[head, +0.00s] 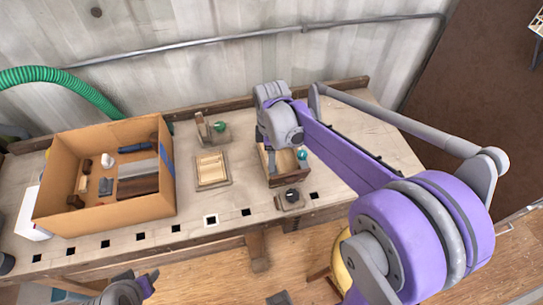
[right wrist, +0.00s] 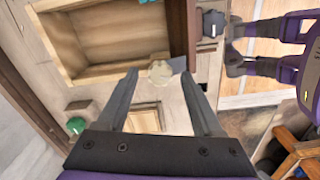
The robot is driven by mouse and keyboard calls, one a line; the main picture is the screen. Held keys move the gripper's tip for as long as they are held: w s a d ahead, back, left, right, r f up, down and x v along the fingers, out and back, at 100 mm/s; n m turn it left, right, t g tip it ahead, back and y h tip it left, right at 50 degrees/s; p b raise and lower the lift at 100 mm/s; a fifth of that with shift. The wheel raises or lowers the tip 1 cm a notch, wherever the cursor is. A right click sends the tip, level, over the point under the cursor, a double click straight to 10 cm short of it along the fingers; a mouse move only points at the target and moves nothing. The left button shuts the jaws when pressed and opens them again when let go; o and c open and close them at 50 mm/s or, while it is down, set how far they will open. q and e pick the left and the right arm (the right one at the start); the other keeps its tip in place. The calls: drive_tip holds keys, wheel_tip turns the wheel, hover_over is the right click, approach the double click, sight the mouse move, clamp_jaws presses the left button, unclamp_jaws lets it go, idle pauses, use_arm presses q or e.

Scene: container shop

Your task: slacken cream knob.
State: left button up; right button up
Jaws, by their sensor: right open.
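The cream knob (right wrist: 160,71) shows in the right wrist view, beside the edge of an open wooden box (right wrist: 105,73). My right gripper (right wrist: 158,76) is open, its two fingertips on either side of the knob in the picture. I cannot tell whether they touch it.
A green knob (head: 219,126) on a block and a shallow wooden tray (head: 229,182) stand left of the arm. A dark knob (head: 291,194) is near the front edge. A large cardboard box (head: 105,220) fills the bench's left. A teal item (head: 302,154) is by the wooden box.

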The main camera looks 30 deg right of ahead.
wheel_tip(320, 180, up, 10)
drive_tip(key=shift+p, duration=0.35)
idle(0.4)
